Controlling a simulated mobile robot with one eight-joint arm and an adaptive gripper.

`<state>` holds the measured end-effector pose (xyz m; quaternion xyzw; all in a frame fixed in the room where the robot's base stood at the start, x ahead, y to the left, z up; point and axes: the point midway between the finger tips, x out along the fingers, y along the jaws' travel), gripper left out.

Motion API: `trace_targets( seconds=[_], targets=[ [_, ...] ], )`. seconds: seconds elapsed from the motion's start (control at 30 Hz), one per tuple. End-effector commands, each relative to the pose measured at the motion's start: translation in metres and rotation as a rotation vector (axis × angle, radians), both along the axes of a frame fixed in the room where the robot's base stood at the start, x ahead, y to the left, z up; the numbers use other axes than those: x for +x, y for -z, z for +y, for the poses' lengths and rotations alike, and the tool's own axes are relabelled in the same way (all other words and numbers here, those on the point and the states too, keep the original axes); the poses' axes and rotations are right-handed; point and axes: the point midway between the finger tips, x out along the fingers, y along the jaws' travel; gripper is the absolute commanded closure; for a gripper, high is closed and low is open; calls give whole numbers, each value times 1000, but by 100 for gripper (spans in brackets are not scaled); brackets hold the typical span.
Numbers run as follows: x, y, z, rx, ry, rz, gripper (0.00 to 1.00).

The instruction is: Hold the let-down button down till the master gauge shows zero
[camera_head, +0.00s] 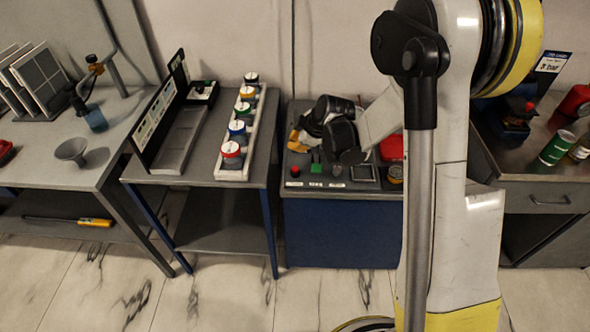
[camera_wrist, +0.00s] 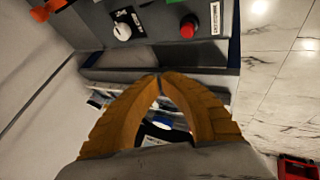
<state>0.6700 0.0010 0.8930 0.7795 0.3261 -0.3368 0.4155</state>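My gripper (camera_head: 297,140) hangs over the left part of the blue rig cabinet (camera_head: 335,225) in the head view. In the wrist view its orange fingers (camera_wrist: 160,77) meet at the tips, with nothing seen held. A red button (camera_head: 295,170) sits near the front left of the rig top, apart from the fingers; the wrist view shows a red button (camera_wrist: 188,25) beyond the fingertips. A green control (camera_head: 316,167) sits to its right. The labels are too small to read, so I cannot tell which is the let-down button. I cannot make out the master gauge or its reading.
A white knob (camera_wrist: 122,30) shows beside the red button in the wrist view. Left of the rig, a table carries a white rack (camera_head: 237,165) of several colour-banded gauges and a grey tray (camera_head: 180,145). Bare floor lies in front.

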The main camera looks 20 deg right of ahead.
Motion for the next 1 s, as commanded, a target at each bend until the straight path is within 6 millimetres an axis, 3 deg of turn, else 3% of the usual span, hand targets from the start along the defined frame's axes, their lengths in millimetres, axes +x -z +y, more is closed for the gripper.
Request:
trace_targets(
  seconds=[0.5, 1.0],
  targets=[
    [0, 71, 0, 0, 0, 0, 100],
    [0, 76, 0, 0, 0, 0, 100]
  ],
)
